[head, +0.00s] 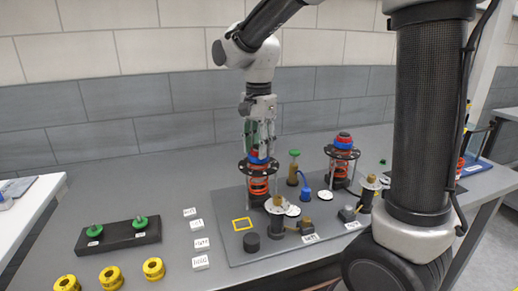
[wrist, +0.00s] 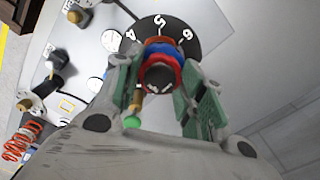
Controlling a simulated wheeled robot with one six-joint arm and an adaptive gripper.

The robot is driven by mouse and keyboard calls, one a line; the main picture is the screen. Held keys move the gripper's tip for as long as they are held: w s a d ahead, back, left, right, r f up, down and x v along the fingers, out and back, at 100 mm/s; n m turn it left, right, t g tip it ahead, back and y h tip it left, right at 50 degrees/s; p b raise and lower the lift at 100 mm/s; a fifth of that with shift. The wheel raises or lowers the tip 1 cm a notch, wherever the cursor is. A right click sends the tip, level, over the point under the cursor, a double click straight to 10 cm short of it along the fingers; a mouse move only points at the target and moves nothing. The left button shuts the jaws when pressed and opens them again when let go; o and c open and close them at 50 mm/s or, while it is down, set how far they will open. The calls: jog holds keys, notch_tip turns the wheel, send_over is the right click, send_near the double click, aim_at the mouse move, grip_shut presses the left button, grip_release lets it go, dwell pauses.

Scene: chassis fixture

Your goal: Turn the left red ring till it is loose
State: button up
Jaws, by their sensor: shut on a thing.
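The left red ring (head: 260,151) is at the top of the left spring strut, above a blue band and a black numbered plate (head: 258,166). My gripper (head: 259,147) points down over it from above, its fingers on either side. In the wrist view the red ring (wrist: 164,66) lies between the two green-padded fingers, around a dark centre cap (wrist: 160,78). The gripper is shut on the ring. The fingers hide part of the ring in the head view. The numbered plate (wrist: 183,27) shows digits in the wrist view.
A second strut with a red and blue top (head: 343,141) stands to the right on the grey fixture board (head: 225,205). A green-topped post (head: 294,154) stands between them. A black block with green knobs (head: 118,236) and several yellow rings (head: 110,278) lie at the front left.

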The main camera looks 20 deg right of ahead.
jog(key=n, duration=1.2)
jog(key=shift+n, duration=0.4)
jog(key=o, duration=0.8)
notch_tip(320, 180, up, 7)
jog(key=shift+r, duration=0.1)
